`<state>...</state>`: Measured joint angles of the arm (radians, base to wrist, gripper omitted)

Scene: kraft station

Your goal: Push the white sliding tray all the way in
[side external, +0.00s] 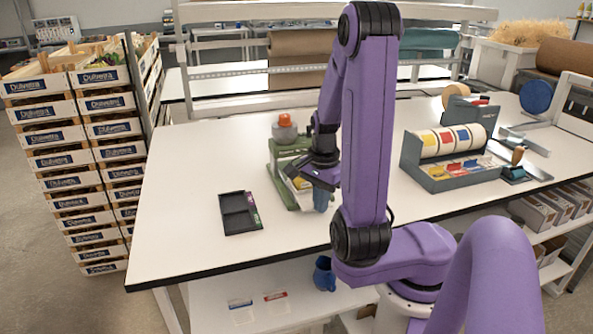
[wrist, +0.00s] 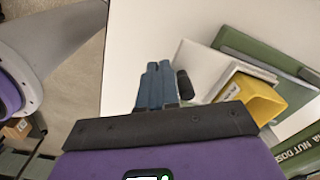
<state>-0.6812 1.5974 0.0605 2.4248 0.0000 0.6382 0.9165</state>
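The green nut doser (side external: 283,165) stands on the table with a grey and orange top. In the wrist view its green body (wrist: 270,55) is at the right. The white sliding tray (wrist: 197,66) sticks out of it toward my fingers, with a yellow part (wrist: 256,98) beside it. A dark round knob (wrist: 184,86) shows at the tray's near end. My gripper (wrist: 157,70) has its blue fingers together and empty, just left of the knob; I cannot tell whether they touch. In the side view my gripper (side external: 323,200) hides most of the tray.
A black two-compartment tray (side external: 240,212) lies on the table left of the doser. A grey dispenser with label rolls (side external: 450,155) stands to the right. A dark front edge borders the table.

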